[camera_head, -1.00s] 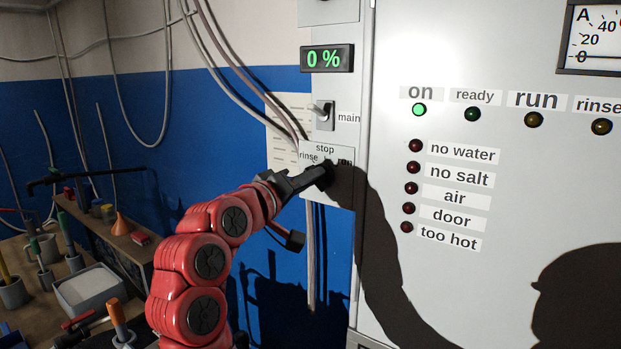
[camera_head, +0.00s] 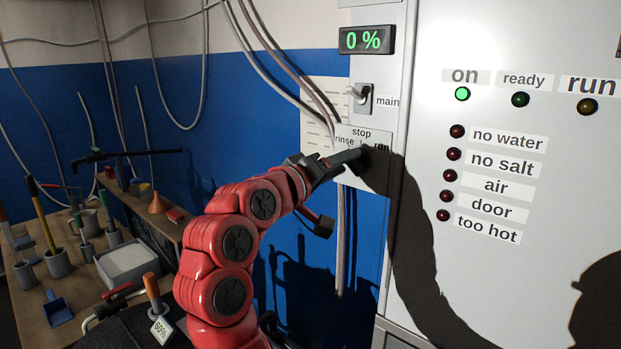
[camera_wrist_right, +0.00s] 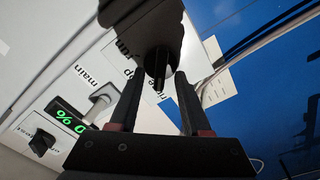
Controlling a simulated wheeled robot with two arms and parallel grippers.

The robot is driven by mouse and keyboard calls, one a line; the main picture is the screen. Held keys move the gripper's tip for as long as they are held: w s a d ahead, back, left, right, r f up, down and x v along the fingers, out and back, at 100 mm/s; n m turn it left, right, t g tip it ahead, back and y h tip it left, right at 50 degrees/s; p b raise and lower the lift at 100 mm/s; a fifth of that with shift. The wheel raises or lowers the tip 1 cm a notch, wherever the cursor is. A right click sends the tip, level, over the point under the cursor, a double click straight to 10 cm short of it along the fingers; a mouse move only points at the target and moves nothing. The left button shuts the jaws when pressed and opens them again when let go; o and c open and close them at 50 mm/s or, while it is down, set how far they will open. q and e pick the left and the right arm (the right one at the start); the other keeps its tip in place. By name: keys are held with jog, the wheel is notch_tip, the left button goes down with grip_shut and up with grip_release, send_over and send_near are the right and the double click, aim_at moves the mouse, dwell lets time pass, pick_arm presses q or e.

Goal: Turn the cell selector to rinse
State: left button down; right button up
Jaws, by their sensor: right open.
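The cell selector is a black knob on a small pale plate (camera_head: 380,134) labelled rinse, stop and run, on the cabinet's left side. In the head view my right gripper (camera_head: 350,160) is at the plate and mostly hides the knob. In the right wrist view the black selector knob (camera_wrist_right: 157,66) shows at and beyond the fingertips of my open right gripper (camera_wrist_right: 160,92), roughly in line with the gap between them. I cannot tell whether the fingers touch it or which label it points to. My left gripper is not in view.
The main toggle switch (camera_head: 361,97) sits just above the plate, below the 0 % display (camera_head: 367,40). On the cabinet, the green "on" lamp (camera_head: 462,94) is lit. Cables hang along the blue wall at left. A bench (camera_head: 75,300) holding tools and a white tray (camera_head: 127,279) stands lower left.

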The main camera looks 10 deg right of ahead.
jog(key=b+v, duration=0.3)
jog(key=v, duration=1.3)
jog(key=shift+b, duration=0.35)
jog(key=shift+s+a+f, duration=0.1)
